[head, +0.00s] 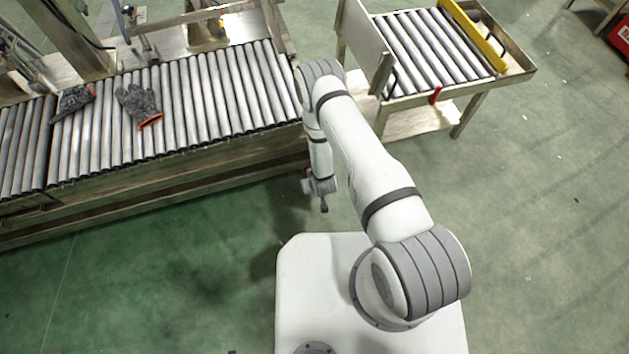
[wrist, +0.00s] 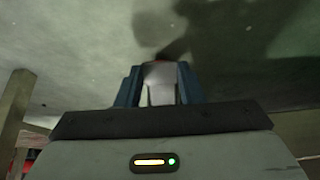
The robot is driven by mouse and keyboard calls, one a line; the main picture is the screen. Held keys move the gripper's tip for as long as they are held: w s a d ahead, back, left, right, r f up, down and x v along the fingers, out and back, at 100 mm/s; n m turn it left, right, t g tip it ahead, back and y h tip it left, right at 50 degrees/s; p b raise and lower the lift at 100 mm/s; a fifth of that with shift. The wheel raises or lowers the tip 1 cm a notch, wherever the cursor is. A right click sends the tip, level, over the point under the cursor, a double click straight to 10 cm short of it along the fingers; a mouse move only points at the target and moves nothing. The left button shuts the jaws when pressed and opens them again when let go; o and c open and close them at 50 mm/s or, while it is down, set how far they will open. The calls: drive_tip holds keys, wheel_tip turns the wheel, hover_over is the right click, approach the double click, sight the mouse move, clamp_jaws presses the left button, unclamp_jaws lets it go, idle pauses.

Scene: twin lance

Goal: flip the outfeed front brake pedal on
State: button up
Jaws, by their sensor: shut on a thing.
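My gripper (wrist: 160,88) shows in the wrist view with its two blue fingers shut on a pale grey piece (wrist: 160,76) with a reddish far edge. The piece sits between the fingers; its shape suggests a pedal, but I cannot tell for sure that it is the outfeed front brake pedal. In the head view my gripper (head: 322,202) is low beside the end of the long roller conveyor, and its fingers are small and partly hidden by my wrist. The outfeed table (head: 515,72) stands at the upper right. No brake pedal can be made out clearly in the head view.
The long roller conveyor (head: 190,168) runs across the left, with two grey gloves (head: 140,101) (head: 73,100) on its rollers. A red handle (head: 436,95) shows on the outfeed table's near side. Green floor is clear in front and right. A red object (head: 622,40) is at the right edge.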

drive_tip(key=shift+f+t, duration=0.15)
drive_tip(key=shift+t, duration=0.15)
drive_tip(key=o, duration=1)
drive_tip(key=p+v, duration=0.3)
drive_tip(key=v, duration=0.4)
drive_tip(key=shift+s+d+r, duration=0.1)
drive_tip(key=shift+s+r, duration=0.05)
drive_tip(key=shift+r, duration=0.2)
